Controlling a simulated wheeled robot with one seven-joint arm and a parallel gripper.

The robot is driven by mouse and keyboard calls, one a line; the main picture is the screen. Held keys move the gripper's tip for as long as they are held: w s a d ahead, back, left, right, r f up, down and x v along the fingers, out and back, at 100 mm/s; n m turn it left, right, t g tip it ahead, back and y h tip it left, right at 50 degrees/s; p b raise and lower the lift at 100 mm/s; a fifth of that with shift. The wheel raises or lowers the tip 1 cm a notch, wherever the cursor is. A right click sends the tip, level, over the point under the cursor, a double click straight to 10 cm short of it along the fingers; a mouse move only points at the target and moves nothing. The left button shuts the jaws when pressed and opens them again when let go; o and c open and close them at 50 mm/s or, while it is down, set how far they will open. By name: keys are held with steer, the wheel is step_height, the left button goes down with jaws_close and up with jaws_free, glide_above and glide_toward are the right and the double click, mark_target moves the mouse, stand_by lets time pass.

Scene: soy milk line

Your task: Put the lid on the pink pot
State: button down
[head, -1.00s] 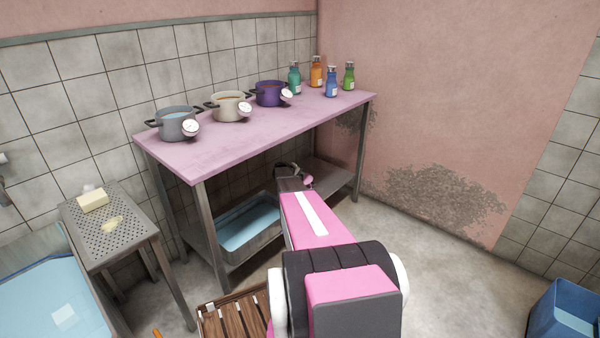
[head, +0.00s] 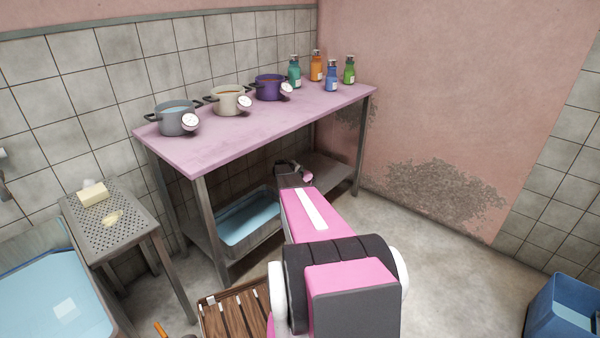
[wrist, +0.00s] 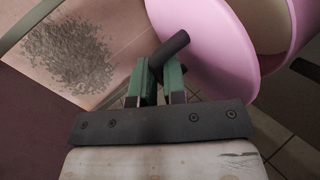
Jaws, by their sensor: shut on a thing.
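My gripper (wrist: 157,85) has green fingers shut on the dark bar handle (wrist: 170,48) of the pink lid (wrist: 205,45) in the wrist view. The lid is a flat pink disc, seen tilted. The pink pot (wrist: 301,20) shows at the top right of the wrist view, partly cut off, with a cream inner surface and a dark side handle (wrist: 306,68). The lid overlaps part of the pot in the picture; I cannot tell whether they touch. In the head view my arm reaches to the lower shelf, where only a small pink patch (head: 308,177) shows.
The pink-topped table (head: 215,145) holds grey (head: 175,120), cream (head: 228,101) and purple (head: 268,88) pots and several bottles. Its lower shelf (head: 328,172) bears a metal basin (head: 250,238) of blue liquid. A table leg (head: 360,150) stands right of my gripper.

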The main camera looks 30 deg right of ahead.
steer(key=shift+f, duration=0.25)
steer(key=shift+f, duration=1.45)
steer(key=shift+f, duration=0.1)
steer(key=c, duration=1.1)
jaws_free()
steer(key=shift+a, duration=0.1)
steer(key=v, duration=1)
steer(key=shift+s+a, duration=0.2)
